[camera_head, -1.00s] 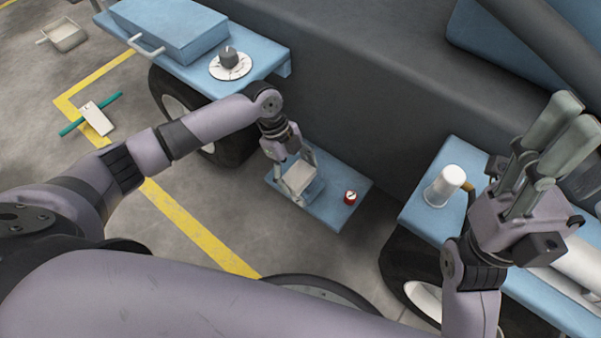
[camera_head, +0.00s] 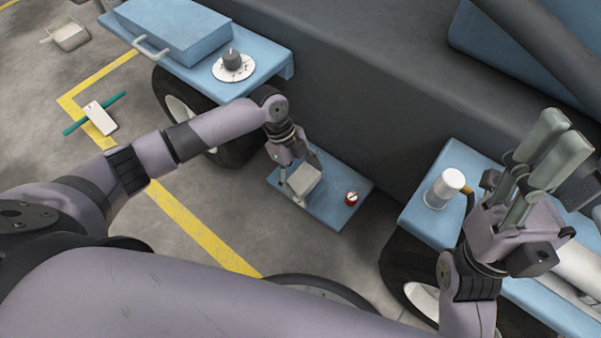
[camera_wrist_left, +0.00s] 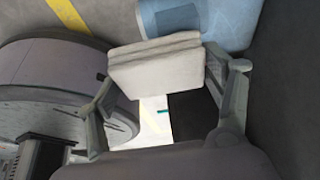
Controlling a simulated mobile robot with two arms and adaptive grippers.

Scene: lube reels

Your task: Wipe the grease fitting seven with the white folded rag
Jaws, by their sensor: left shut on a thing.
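The white folded rag (camera_head: 305,180) is in my left gripper (camera_head: 297,180), over the low blue step beside the dark machine body. In the left wrist view the rag (camera_wrist_left: 158,65) is a thick folded pad between the two fingers. I cannot make out grease fitting seven or its number; the rag and gripper hide part of the step. A small red round part with a white face (camera_head: 351,198) sits on the step, right of the rag and apart from it. My right gripper (camera_head: 558,143) points up at the right, with nothing visible in it; its finger gap is unclear.
The low blue step (camera_head: 335,213) stands between two dark wheels. A white cylinder (camera_head: 444,188) stands on the right blue shelf. A white and green item (camera_head: 101,118) and a tray (camera_head: 70,36) lie on the floor.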

